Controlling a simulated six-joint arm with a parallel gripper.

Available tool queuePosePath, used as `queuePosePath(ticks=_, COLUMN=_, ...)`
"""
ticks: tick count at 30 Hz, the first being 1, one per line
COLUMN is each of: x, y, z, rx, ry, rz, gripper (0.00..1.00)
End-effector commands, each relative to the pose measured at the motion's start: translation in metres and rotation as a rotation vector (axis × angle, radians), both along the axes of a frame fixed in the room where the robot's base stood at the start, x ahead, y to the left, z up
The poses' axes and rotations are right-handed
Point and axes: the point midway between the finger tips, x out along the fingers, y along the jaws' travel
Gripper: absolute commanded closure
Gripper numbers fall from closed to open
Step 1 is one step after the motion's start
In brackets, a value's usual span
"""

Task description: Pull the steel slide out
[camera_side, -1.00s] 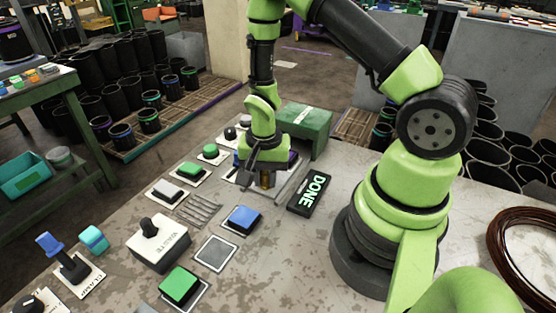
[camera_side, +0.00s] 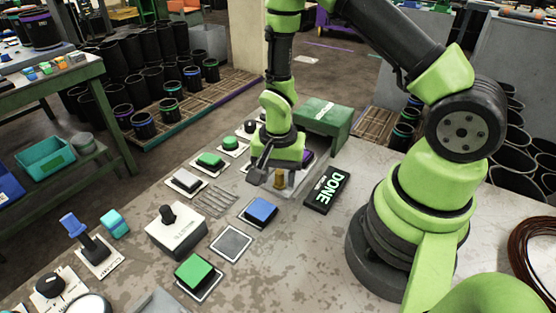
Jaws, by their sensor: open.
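My gripper (camera_side: 272,178) points down at the far part of the bench, in front of the green housing. Its jaws are open around or beside a small brass-coloured post (camera_side: 281,177); I cannot tell which, or whether they touch it. A light grey metal piece (camera_side: 299,181), which looks like the steel slide, lies flat under and right of my gripper. My gripper and wrist hide much of it. The green housing (camera_side: 325,114) stands behind it, and a purple part shows just right of my wrist.
The black DONE block (camera_side: 326,190) lies close on the right. Bare bench lies front right.

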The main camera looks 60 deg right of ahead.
Motion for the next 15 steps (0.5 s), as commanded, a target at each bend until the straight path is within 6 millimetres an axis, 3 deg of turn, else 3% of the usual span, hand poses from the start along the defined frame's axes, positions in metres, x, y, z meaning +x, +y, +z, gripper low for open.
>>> queuePosePath(ticks=15, x=0.001, y=0.0, z=0.081, rx=0.0, ry=-0.007, rz=0.002, gripper=0.53)
